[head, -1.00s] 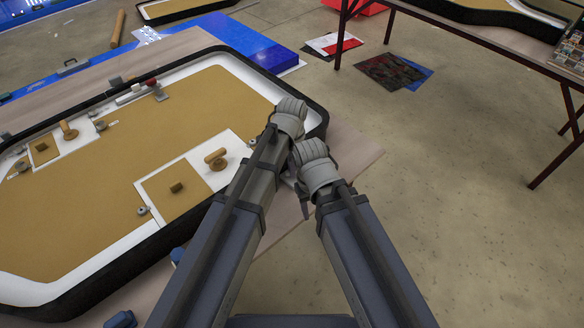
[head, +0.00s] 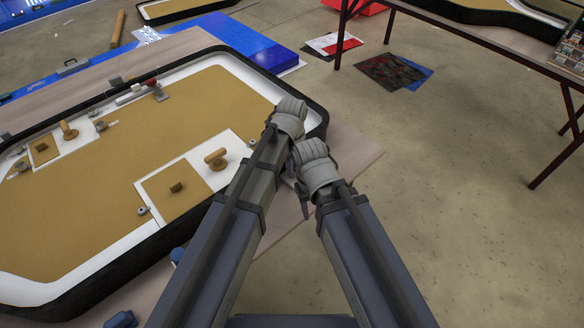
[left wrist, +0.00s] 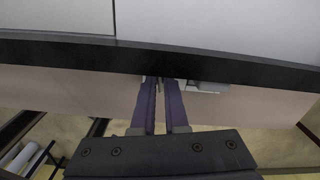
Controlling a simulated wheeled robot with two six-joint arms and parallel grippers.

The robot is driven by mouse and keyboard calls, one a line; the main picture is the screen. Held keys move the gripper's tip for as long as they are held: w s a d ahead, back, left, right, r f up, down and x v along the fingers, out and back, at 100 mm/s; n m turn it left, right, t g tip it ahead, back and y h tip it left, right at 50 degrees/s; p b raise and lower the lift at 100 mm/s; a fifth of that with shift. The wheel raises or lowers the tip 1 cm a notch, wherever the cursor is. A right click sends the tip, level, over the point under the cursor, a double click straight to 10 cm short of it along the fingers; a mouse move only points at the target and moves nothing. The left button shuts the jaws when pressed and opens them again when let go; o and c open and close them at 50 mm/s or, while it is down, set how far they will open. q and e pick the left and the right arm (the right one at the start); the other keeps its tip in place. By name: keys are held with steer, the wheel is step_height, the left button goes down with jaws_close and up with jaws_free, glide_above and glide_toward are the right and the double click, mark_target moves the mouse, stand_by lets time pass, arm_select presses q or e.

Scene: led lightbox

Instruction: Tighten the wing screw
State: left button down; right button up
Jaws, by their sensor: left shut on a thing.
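My left gripper (head: 303,203) shows only partly in the head view, between my two forearms beside the near right corner of the black-rimmed board. In the left wrist view its two purple fingers (left wrist: 164,84) are close together, with their tips at the lower edge of a black rim (left wrist: 60,53). They are shut on a small dark thing at that edge, probably the wing screw, mostly hidden by the fingers. A pale grey piece (left wrist: 207,87) is just right of the fingertips. My right gripper is not visible; my right forearm hides that area.
The large board has a thick black rim (head: 316,110) and a tan face (head: 100,170) with small wooden and metal parts on it. It lies on a pale table (head: 352,155). A dark-legged table stands at upper right. The floor (head: 450,190) at right is clear.

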arm_select(q)
steer(key=shift+m, duration=0.8)
steer(key=c, duration=1.2)
jaws_free()
steer(key=shift+r, duration=0.1)
step_height(320, 180, up, 8)
steer(key=p, duration=0.8)
steer(key=shift+f, duration=0.2)
steer(key=shift+s+f, duration=0.1)
